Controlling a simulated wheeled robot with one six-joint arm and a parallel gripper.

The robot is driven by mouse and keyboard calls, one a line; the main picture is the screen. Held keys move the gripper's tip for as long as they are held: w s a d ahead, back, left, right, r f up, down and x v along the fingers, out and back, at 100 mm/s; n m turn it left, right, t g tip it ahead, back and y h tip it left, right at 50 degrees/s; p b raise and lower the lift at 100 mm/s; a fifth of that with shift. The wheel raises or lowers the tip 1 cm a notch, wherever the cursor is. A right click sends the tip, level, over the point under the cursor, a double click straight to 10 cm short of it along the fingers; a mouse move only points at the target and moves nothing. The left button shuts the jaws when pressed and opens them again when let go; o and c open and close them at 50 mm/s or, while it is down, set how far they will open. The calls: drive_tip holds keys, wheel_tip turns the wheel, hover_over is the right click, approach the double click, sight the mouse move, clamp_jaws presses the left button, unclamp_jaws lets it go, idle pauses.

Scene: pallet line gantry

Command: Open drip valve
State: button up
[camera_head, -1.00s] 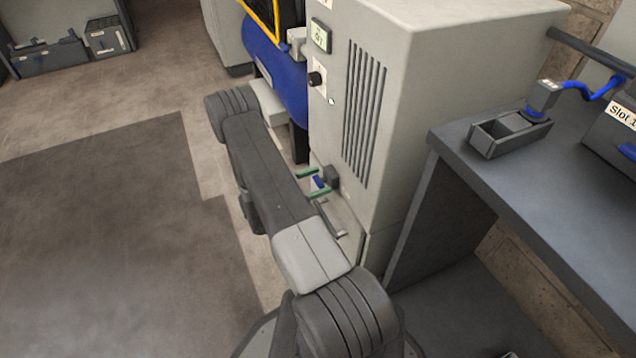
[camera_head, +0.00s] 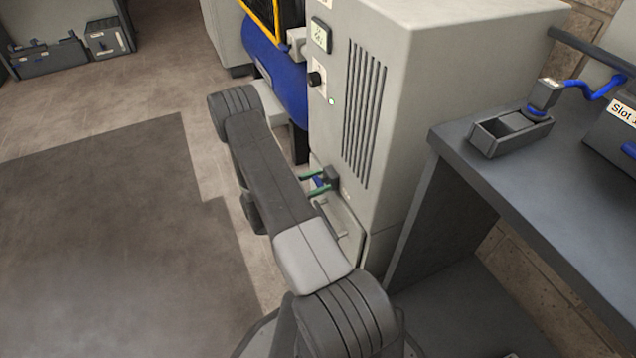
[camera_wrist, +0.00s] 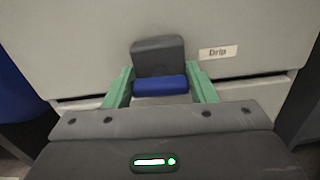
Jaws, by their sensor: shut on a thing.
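The drip valve shows in the wrist view as a dark grey block (camera_wrist: 158,57) on the light grey cabinet face, with a blue handle (camera_wrist: 160,85) in front of it. A "Drip" label (camera_wrist: 218,53) is to its right. My gripper (camera_wrist: 160,90) has its green fingers on either side of the blue handle and is shut on it. In the head view, my gripper (camera_head: 316,184) is at the cabinet's lower front. There the dark valve block (camera_head: 331,174) shows just beyond the fingers, and the blue handle is partly hidden between them.
The tall grey cabinet (camera_head: 420,80) has vents and a black knob (camera_head: 316,78). A blue tank (camera_head: 277,75) stands to its left. A dark table (camera_head: 560,190) with a small open box (camera_head: 490,140) is at the right. The floor at left is clear.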

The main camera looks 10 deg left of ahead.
drive_tip(key=m+b, duration=0.2)
drive_tip(key=m, duration=0.1)
drive_tip(key=shift+f+m+b, duration=0.2)
drive_tip(key=shift+m+b, duration=0.1)
drive_tip(key=shift+b, duration=0.05)
drive_tip(key=m+b, duration=0.3)
drive_tip(key=m, duration=0.1)
drive_tip(key=shift+s+r, duration=0.1)
drive_tip(key=shift+m, duration=0.3)
drive_tip(key=o, duration=1)
drive_tip(key=p+v, duration=0.3)
drive_tip(key=v, duration=1)
drive_tip(key=shift+s+a, duration=0.25)
drive_tip(key=shift+a, duration=0.05)
